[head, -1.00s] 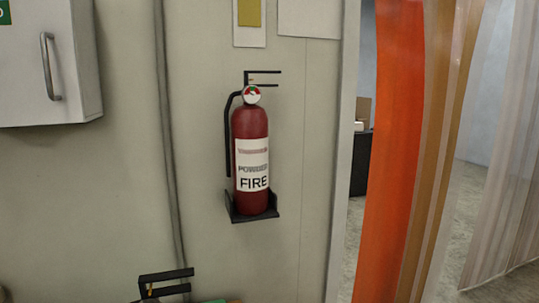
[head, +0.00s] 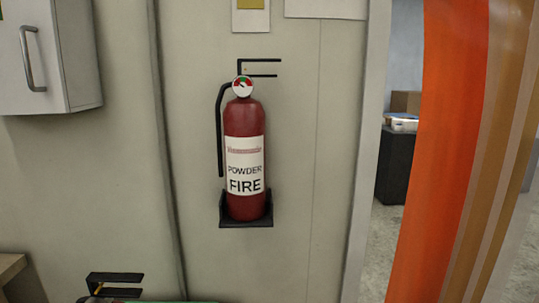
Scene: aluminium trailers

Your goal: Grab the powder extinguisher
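The powder extinguisher (head: 245,125) is a red cylinder hanging upright on the wall in the middle of the head view. Its white label reads POWDER FIRE. A round gauge and a black lever handle are at its top, and a black hose runs down its left side. Its base sits in a black wall bracket (head: 246,221). Neither of my grippers shows in the head view, and nothing touches the extinguisher.
Another black lever handle (head: 115,278) shows at the bottom left, with a green surface beside it; the rest is cut off. A white cabinet (head: 60,75) hangs at upper left. An orange strip curtain (head: 435,150) hangs in the doorway at right.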

